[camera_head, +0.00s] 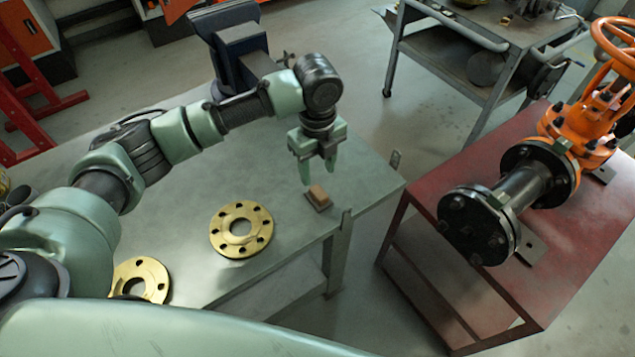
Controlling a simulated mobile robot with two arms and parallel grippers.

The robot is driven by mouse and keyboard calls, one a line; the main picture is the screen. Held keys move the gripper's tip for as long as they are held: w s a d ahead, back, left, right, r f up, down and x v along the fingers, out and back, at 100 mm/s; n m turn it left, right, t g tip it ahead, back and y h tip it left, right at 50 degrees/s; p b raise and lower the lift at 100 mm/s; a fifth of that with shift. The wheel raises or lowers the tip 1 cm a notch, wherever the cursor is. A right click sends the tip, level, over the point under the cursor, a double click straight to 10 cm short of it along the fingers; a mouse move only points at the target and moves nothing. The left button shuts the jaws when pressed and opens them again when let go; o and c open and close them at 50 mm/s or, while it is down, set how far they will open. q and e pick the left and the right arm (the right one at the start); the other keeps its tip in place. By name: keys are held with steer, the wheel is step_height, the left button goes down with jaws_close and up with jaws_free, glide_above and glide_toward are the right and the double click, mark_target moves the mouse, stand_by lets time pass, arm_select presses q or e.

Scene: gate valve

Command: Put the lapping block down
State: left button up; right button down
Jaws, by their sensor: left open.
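The lapping block (318,197) is a small brown block. It lies on the grey-green workbench (285,172), close to the bench's front right edge. My left gripper (318,178) points down just above the block with its fingers apart. It appears empty, and the block appears to be clear of the fingers. My right gripper is not in view.
Two brass flanges with bolt holes lie on the bench, one in the middle (258,240) and one at lower left (152,268). A vise (235,50) stands at the back. A red stand (590,235) with an orange gate valve (590,125) is to the right, across a gap.

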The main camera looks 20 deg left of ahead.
arm_select(q)
step_height(320, 180, up, 5)
steer(key=shift+r, duration=0.15)
steer(key=shift+s, duration=0.1)
stand_by(0.5)
